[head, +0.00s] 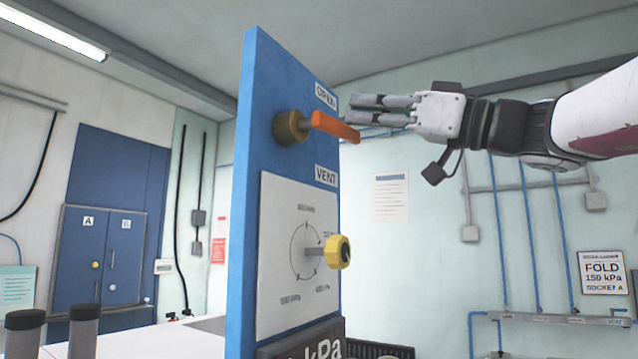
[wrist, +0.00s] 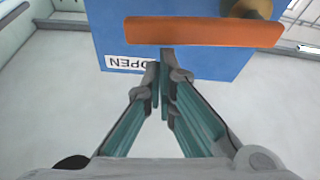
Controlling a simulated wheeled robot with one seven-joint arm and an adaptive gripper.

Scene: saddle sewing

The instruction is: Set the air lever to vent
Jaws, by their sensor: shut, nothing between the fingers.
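The air lever has an orange handle (head: 335,127) on a brass-coloured pivot (head: 291,128) on the blue panel (head: 262,200). In the head view the handle sits between the OPEN label (head: 326,97) above and the VENT label (head: 326,175) below. In the wrist view the handle (wrist: 205,32) lies crosswise just beyond my fingertips, with the upside-down OPEN label (wrist: 135,63) beside them. My gripper (head: 350,108) is shut and empty, pointing left near the handle's free end and slightly above it. I cannot tell whether the fingertips (wrist: 165,85) touch the handle.
Below the lever, a white dial plate (head: 285,285) carries a yellow knob (head: 338,252) that sticks out. Blue cabinets (head: 100,250) stand at the far left. A wall sign (head: 603,272) hangs at the right. The space right of the panel below my arm looks open.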

